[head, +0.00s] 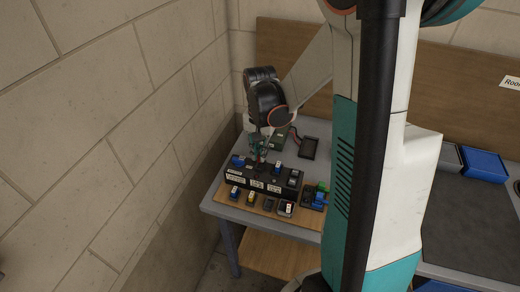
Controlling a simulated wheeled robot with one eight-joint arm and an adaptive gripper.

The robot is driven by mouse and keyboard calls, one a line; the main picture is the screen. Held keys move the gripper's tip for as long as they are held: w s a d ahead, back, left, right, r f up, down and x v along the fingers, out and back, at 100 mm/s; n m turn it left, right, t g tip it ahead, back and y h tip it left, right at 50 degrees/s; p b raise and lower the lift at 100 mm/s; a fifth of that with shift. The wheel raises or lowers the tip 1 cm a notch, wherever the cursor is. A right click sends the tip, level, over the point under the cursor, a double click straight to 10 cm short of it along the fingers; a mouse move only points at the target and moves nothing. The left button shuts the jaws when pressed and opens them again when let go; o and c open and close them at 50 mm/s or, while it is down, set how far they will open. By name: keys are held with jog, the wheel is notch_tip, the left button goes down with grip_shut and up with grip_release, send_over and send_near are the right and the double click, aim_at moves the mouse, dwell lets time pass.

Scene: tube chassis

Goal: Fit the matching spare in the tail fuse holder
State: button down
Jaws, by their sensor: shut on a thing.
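A black fuse holder block (262,182) with white labels stands near the front of the grey table. Blue parts sit in it at the left (238,160) and right of centre (278,168), and a grey part (293,181) is at its right end. My gripper (259,152) points down over the block's middle, between the blue parts. It is shut on a small part, which is mostly hidden and too small to identify. Label text is unreadable.
A dark device (309,148) with a red lead and a green box (279,138) lie behind the block. A block wall (110,130) is close on the left. Blue bins (484,165) stand far right.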

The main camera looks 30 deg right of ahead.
jog(key=shift+f+b, duration=1.15)
jog(key=shift+f, duration=0.5)
jog(key=c, duration=1.6)
grip_release()
jog(key=o, duration=0.6)
jog(key=shift+r+p, duration=2.35)
jog(key=shift+r, duration=1.15)
